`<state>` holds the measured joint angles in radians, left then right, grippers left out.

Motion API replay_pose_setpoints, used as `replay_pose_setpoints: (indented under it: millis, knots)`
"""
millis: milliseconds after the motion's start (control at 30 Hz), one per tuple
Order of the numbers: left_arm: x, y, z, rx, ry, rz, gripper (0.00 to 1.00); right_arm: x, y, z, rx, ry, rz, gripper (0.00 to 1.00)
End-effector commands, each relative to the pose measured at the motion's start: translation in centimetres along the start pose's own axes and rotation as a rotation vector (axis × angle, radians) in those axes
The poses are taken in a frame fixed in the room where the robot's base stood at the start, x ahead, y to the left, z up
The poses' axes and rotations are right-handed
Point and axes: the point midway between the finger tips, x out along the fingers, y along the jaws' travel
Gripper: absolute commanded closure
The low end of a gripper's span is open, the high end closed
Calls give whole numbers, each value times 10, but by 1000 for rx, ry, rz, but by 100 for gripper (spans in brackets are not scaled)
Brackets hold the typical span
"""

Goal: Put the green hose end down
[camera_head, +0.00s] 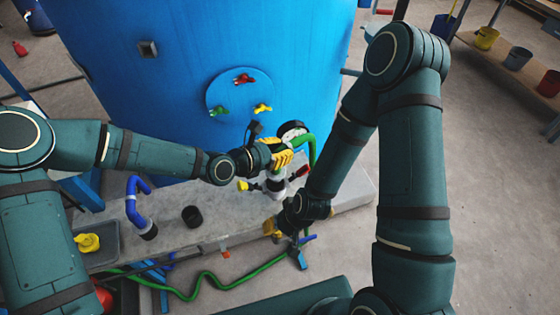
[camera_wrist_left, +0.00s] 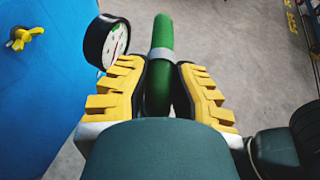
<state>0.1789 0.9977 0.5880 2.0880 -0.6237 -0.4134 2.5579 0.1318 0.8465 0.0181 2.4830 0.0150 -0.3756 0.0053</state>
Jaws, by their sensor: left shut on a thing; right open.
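The green hose (camera_head: 199,288) lies in curves over the floor, and its upper part (camera_head: 311,150) rises beside the white valve fitting (camera_head: 275,184). In the left wrist view the green hose end (camera_wrist_left: 161,62), with a grey band around it, stands between the yellow-padded fingers. My left gripper (camera_head: 283,158) is shut on it, just above the fitting. My right gripper (camera_head: 272,228) is open, lower down by the front edge of the grey bench. What lies between its fingers is hidden.
A pressure gauge (camera_wrist_left: 106,41) is close beside the left fingers. The blue tank (camera_head: 190,60) stands behind.

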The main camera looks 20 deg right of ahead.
Motion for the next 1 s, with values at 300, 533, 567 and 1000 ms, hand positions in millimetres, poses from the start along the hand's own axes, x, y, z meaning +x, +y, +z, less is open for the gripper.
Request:
replay_pose_setpoints:
  millis: [300, 533, 567, 1000]
  knots:
    - [14, -1, -33, 1, 0, -1, 100, 4, 1, 1, 0, 0, 1, 53]
    - [14, 0, -34, 0, -1, 1, 100, 4, 1, 0, 0, 0, 1, 53]
    - [14, 0, -34, 0, -1, 1, 100, 4, 1, 0, 0, 0, 1, 53]
    - [16, 0, -40, -1, 1, 1, 55, 8, 2, 1, -1, -1, 1, 53]
